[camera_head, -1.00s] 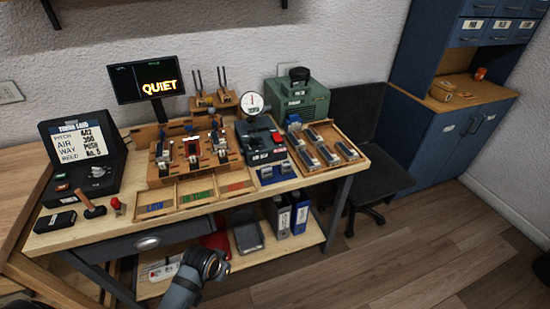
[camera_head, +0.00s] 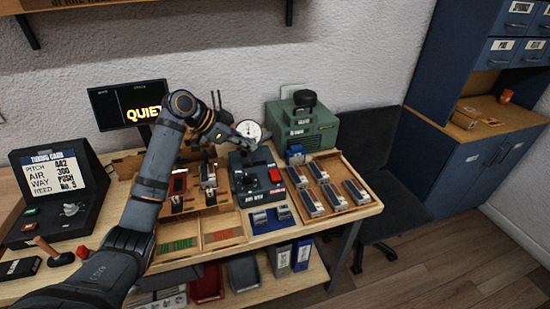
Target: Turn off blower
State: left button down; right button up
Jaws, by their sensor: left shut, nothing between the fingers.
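A green machine box (camera_head: 318,131) with a black knob (camera_head: 305,98) on top stands at the back right of the bench. In front of it to the left is a dark grey unit (camera_head: 250,186) with a red button or switch (camera_head: 275,175) and a round white gauge (camera_head: 249,130) above its back. I cannot tell from the pictures which of these is the blower control. My left arm reaches in from the lower left. My left gripper (camera_head: 236,139) is shut and empty, just above and behind the dark unit, overlapping the gauge in view. My right gripper is out of view.
A screen (camera_head: 112,105) reading QUIET, partly behind my arm, stands at the back. A wooden tray (camera_head: 368,207) of several reed blocks lies at the right. A tuning card console (camera_head: 50,200) and a wooden-handled tool (camera_head: 53,252) are at the left. A chair stands beyond the bench.

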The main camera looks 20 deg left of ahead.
pick_arm(q)
jog(key=s, duration=0.2)
jog(key=p, duration=0.2)
send_over(278, 171)
jog(key=s+a, duration=0.2)
jog(key=f, duration=0.6)
jog(key=shift+s+f, duration=0.1)
jog(key=shift+s, duration=0.1)
jog(key=f, duration=0.2)
jog(key=shift+w+f+p, duration=0.2)
jog(key=shift+f+p, duration=0.1)
jog(key=shift+f, duration=0.1)
jog(key=shift+a+f, duration=0.15)
jog(key=shift+f, duration=0.6)
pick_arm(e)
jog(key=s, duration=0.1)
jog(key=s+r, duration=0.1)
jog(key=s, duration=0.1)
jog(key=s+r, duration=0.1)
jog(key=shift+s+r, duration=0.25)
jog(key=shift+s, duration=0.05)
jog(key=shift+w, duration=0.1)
